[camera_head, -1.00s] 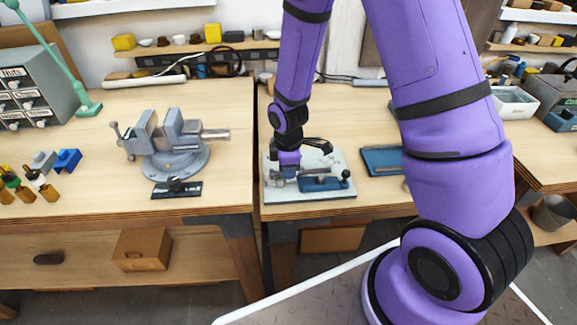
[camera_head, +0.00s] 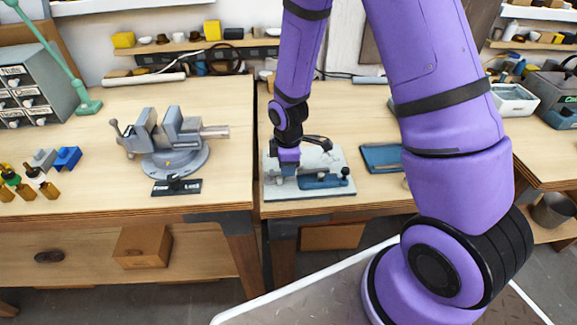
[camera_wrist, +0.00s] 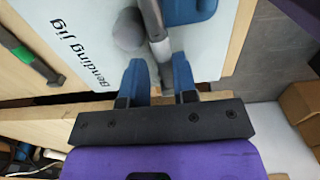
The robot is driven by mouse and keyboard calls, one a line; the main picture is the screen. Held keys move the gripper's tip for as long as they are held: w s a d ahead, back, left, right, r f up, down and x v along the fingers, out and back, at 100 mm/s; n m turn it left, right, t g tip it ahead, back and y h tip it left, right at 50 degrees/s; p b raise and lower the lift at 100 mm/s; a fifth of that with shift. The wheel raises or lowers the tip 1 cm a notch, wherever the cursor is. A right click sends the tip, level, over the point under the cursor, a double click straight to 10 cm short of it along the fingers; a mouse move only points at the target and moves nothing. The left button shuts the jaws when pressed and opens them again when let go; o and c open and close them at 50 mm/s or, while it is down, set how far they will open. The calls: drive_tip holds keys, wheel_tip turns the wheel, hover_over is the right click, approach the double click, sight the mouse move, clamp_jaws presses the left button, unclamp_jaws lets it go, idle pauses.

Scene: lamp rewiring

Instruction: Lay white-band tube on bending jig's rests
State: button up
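The bending jig is a pale plate (camera_head: 332,160) on the right-hand bench, with a blue part (camera_head: 322,182) on it; its "Bending jig" lettering shows in the wrist view (camera_wrist: 70,50). The grey tube (camera_wrist: 151,17) with a pale band (camera_wrist: 160,48) lies over the jig beside a round grey post (camera_wrist: 128,30). Its near end lies toward the gap between my fingertips. I cannot tell whether it touches both rests. My gripper (camera_wrist: 160,82) has its blue fingers apart, wider than the tube. In the head view my gripper (camera_head: 288,168) is low over the jig's left part.
A grey vise (camera_head: 175,145) stands on the left bench, with a dark label plate (camera_head: 177,187) in front. A blue tray (camera_head: 382,157) lies right of the jig. A narrow gap separates the benches. Small bottles and blocks sit at far left.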

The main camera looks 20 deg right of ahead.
drive_tip(key=shift+s+f, duration=0.45)
drive_tip(key=shift+s, duration=0.1)
drive_tip(key=shift+w+a+r, duration=0.1)
drive_tip(key=shift+w+r, duration=0.05)
drive_tip(key=shift+r, duration=0.25)
drive_tip(key=shift+c, duration=0.2)
drive_tip(key=shift+o, duration=0.2)
wheel_tip(320, 180, up, 11)
drive_tip(key=shift+w, duration=0.3)
wheel_tip(320, 180, up, 9)
idle(0.4)
idle(0.4)
